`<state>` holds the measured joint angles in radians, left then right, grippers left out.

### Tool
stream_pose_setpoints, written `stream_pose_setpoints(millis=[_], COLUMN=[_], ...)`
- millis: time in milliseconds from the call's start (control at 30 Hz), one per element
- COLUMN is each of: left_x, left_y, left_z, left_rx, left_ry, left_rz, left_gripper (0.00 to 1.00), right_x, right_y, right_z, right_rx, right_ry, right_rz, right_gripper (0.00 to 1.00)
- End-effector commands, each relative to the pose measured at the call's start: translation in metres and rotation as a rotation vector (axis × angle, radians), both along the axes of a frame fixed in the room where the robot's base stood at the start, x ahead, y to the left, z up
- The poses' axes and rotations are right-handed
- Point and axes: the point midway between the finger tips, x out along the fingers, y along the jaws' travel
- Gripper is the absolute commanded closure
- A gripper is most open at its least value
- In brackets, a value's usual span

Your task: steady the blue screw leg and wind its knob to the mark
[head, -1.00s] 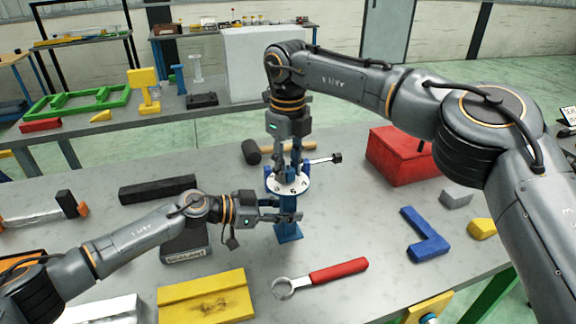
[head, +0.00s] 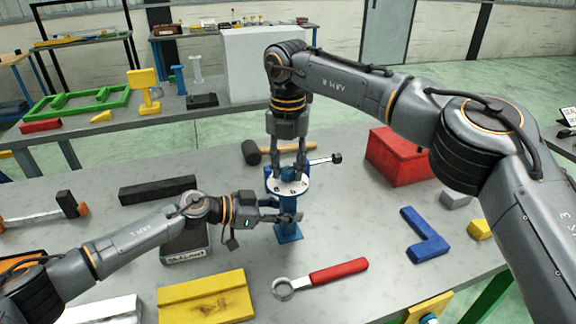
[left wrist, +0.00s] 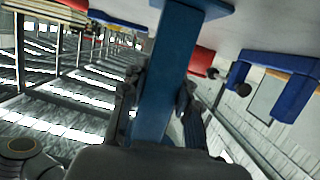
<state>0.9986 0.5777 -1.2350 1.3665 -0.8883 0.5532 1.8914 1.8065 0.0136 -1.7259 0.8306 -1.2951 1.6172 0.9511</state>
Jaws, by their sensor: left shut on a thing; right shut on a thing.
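The blue screw leg (head: 289,232) stands upright on the bench in the head view, with a white marked disc (head: 289,188) around its top. My left gripper (head: 292,216) comes in from the left and is shut on the leg's post below the disc. In the left wrist view the blue post (left wrist: 158,90) runs between both fingers. My right gripper (head: 289,168) points straight down from above and is shut on the knob at the top of the leg, just over the disc. The fingers hide most of the knob, and I cannot read the mark.
A red-handled ring wrench (head: 338,271) lies in front of the leg. A black-headed mallet (head: 251,152) lies behind it. A blue angle piece (head: 425,236) and red box (head: 398,155) are to the right, a yellow block (head: 205,297) at front left.

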Motion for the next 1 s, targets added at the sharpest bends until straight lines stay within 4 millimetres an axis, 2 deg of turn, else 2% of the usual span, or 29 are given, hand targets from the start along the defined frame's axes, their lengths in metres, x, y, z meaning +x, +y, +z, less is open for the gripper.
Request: stream_pose_setpoints(millis=[33,1000], left_x=[-0.0020,-0.0024], left_y=[-0.0019,-0.0027], left_z=[0.0009,0.0021], left_rx=[-0.002,-0.004], left_ry=[0.001,0.000], left_rz=[-0.008,-0.009], left_gripper=[1.00,1.00], right_x=[0.0005,0.0002], right_y=[-0.0016,-0.0022], right_z=[-0.0045,-0.0063], right_rx=[-0.004,-0.006], right_ry=[0.003,0.003], right_rz=[-0.048,-0.968], right_gripper=[0.99,0.99])
